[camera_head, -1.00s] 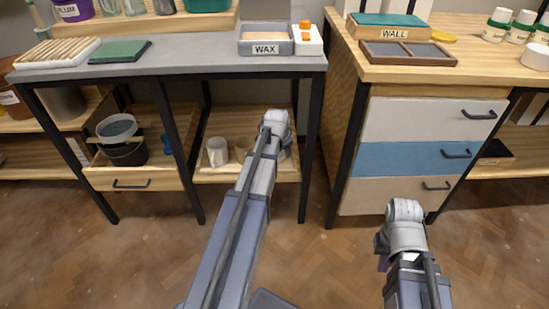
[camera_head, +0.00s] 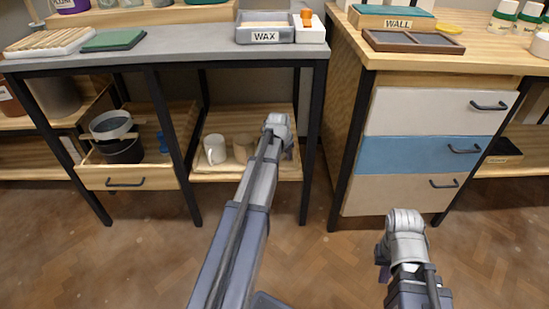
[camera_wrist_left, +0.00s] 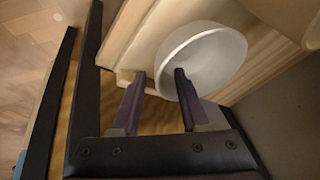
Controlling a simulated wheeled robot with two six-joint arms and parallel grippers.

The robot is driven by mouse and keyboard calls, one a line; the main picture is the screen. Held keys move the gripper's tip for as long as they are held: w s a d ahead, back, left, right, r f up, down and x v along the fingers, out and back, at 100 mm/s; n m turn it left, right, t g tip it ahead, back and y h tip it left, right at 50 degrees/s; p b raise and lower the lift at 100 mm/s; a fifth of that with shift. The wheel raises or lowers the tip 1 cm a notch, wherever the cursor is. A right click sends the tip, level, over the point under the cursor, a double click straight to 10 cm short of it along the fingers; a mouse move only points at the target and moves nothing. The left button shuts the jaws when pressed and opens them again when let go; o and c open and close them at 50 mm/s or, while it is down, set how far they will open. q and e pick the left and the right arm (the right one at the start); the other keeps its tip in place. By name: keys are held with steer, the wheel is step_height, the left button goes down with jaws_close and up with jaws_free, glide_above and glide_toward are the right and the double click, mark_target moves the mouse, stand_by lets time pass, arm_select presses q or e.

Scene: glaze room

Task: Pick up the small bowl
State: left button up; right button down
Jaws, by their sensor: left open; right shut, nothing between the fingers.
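The small bowl, a white round bowl (camera_wrist_left: 205,60), shows in the left wrist view, in a light wooden tray. In the head view my left arm hides it. My left gripper (camera_wrist_left: 159,74) is open and empty at the bowl. Its right finger overlaps the near rim in the picture, and its left finger is outside the bowl; I cannot tell whether either touches. In the head view the left gripper (camera_head: 284,146) is at the right part of the lower shelf, mostly hidden by its wrist. My right gripper (camera_head: 383,258) is low before the drawers, its fingers barely visible.
A white mug (camera_head: 215,149) and a beige cup (camera_head: 243,147) stand left of my left gripper in the wooden tray (camera_head: 210,178). The grey tabletop (camera_head: 190,45) is above, with black legs (camera_head: 314,150) beside the arm. Drawers (camera_head: 420,155) stand right.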

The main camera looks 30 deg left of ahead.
arm_select(q)
steer(key=shift+c, duration=0.2)
jaws_close()
stand_by(1.2)
